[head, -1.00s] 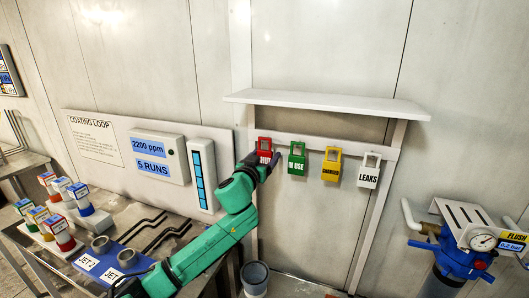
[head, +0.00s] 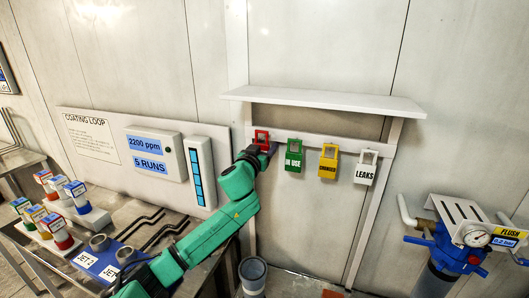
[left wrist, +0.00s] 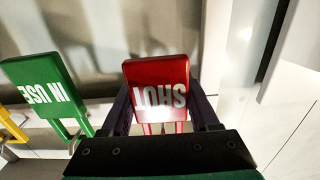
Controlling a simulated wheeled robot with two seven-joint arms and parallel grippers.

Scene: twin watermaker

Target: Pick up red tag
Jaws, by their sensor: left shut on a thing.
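The red tag (head: 261,137) shows at the left end of the row of tags on the wall rail, with its lower part hidden behind my gripper. My left gripper (head: 263,150) is shut on it. In the left wrist view the red tag (left wrist: 157,88) sits between the two dark fingers (left wrist: 160,105), its white lettering upside down. I cannot tell whether its loop is clear of its peg.
Green (head: 294,158), yellow (head: 328,161) and white LEAKS (head: 365,168) tags hang to the right under a white shelf (head: 325,103). A display panel (head: 153,153) is at the left. A grey bucket (head: 253,275) stands below.

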